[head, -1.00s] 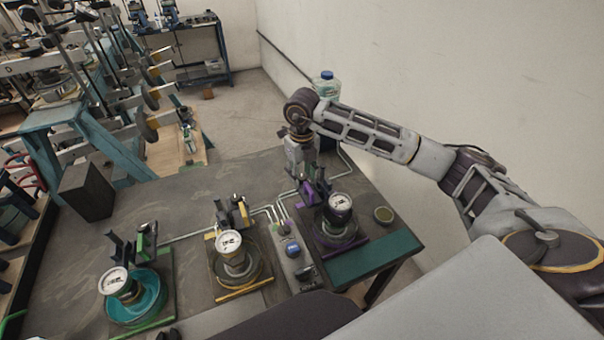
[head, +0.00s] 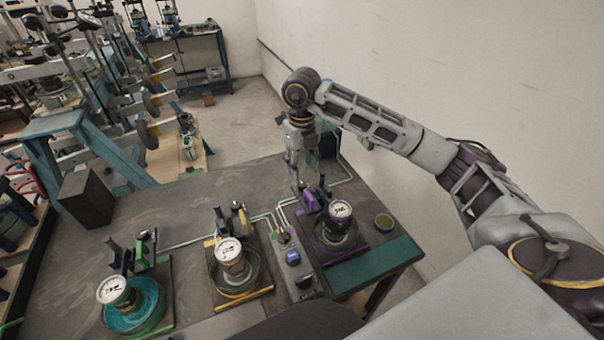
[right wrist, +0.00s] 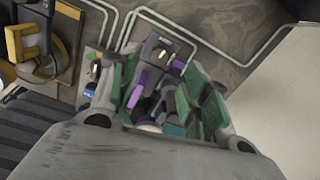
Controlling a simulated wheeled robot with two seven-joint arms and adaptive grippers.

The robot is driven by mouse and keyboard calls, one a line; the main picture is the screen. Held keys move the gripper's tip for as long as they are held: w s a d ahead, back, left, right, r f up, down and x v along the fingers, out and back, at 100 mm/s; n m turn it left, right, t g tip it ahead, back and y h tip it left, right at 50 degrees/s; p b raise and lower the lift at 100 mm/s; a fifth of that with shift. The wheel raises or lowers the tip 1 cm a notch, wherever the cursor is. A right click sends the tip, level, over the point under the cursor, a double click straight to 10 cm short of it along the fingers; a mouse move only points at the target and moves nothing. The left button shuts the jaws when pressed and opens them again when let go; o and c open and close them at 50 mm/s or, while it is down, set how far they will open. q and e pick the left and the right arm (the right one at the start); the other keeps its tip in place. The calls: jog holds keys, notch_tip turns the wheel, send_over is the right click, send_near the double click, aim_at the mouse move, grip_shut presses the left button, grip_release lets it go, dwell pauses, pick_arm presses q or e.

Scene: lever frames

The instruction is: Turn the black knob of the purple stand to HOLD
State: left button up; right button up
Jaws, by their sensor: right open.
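The purple stand (head: 345,250) is at the right end of the bench, with a white-faced gauge (head: 340,209) on its front. At its back are a purple part (head: 308,200) and a black upright part (head: 325,192); I cannot tell surely which is the black knob, and no HOLD mark is readable. My right gripper (head: 297,180) is open, pointing down above the back of the stand, apart from it in the head view. In the right wrist view its green-padded fingers (right wrist: 163,95) frame the stand's purple piece (right wrist: 137,90) and dark parts. My left gripper is not in view.
A yellow stand (head: 238,292) and a green stand (head: 150,325) are to the left. A grey box with a blue button (head: 293,257) lies beside the purple stand. Pipes run behind.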

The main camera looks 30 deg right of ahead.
jog(key=shift+r, duration=2.6)
jog(key=shift+c, duration=0.4)
